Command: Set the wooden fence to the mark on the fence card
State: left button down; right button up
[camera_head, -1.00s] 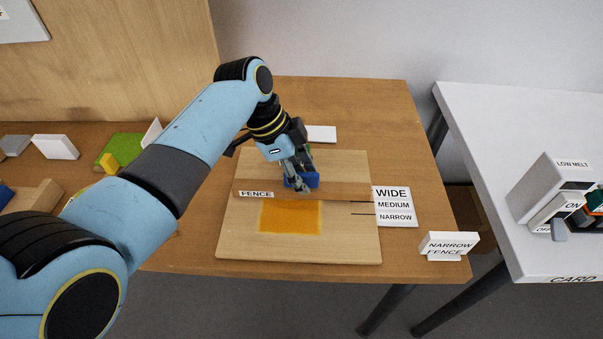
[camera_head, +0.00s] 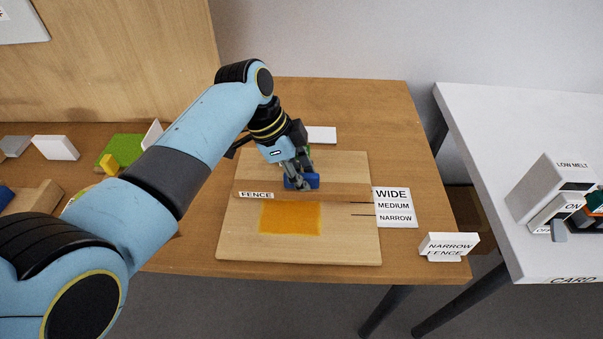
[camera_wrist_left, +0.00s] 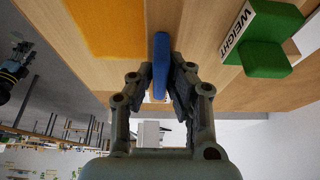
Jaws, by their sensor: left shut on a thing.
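The wooden fence (camera_head: 345,191), labelled FENCE, lies across the light board (camera_head: 235,245), beyond an orange patch. Its right end is level with WIDE on the scale label (camera_head: 395,220); the two visible dark lines, by MEDIUM and NARROW, lie nearer me. The fence card (camera_head: 450,245) reads NARROW FENCE and stands at the table's front right. My left gripper (camera_head: 298,176) is shut on the fence's blue handle (camera_head: 313,181). In the left wrist view, the blue handle (camera_wrist_left: 160,50) is between the fingers (camera_wrist_left: 166,82). My right gripper is not in view.
A green block labelled WEIGHT (camera_wrist_left: 262,50) is beside the handle in the left wrist view. A white card (camera_head: 321,134) lies behind the board. A white device (camera_head: 555,190) stands on the white table at right.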

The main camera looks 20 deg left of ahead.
pick_arm(q)
jog(key=s+p, duration=0.2)
jog(key=p, duration=0.1)
jog(key=shift+s+d+r, duration=0.2)
jog(key=shift+s+d, duration=0.2)
jog(key=shift+s+d+f, duration=0.1)
jog(key=shift+s, duration=0.2)
jog(key=shift+w+f, duration=0.1)
jog(key=shift+f, duration=0.15)
jog(key=c, duration=1.3)
grip_release()
jog(key=shift+s, duration=0.2)
jog(key=shift+w, duration=0.1)
